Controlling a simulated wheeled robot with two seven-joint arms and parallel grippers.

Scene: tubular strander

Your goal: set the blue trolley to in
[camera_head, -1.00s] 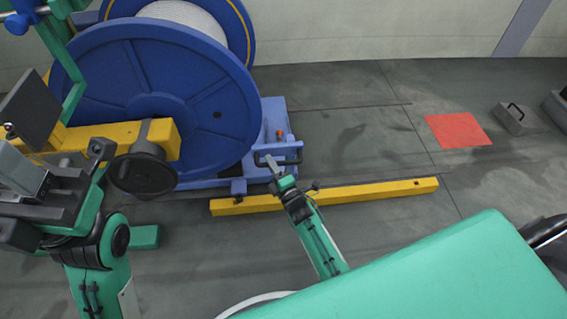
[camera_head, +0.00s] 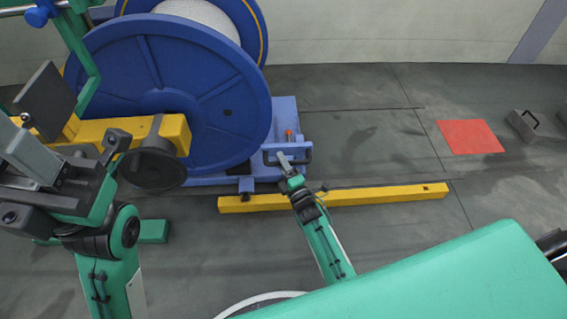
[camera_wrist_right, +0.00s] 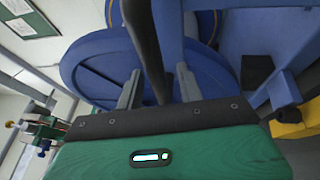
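The blue trolley (camera_head: 285,112) stands on the floor beside a large blue reel (camera_head: 175,85), which hides part of it. A dark bar handle (camera_head: 303,158) is at its near end. My right gripper (camera_head: 283,156) is at this handle. In the right wrist view, the two grey fingers (camera_wrist_right: 158,88) stand apart with a dark bar (camera_wrist_right: 146,45) between them. A gap shows beside the bar, so the grip looks open around it. My left gripper (camera_head: 25,160) is at the left edge, away from the trolley; its finger opening is unclear.
A yellow floor beam (camera_head: 385,194) lies in front of the trolley, under my right forearm. A red floor patch (camera_head: 470,137) and a grey block with a handle (camera_head: 535,127) are at right. The floor between trolley and patch is clear. A yellow machine arm (camera_head: 100,135) is at left.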

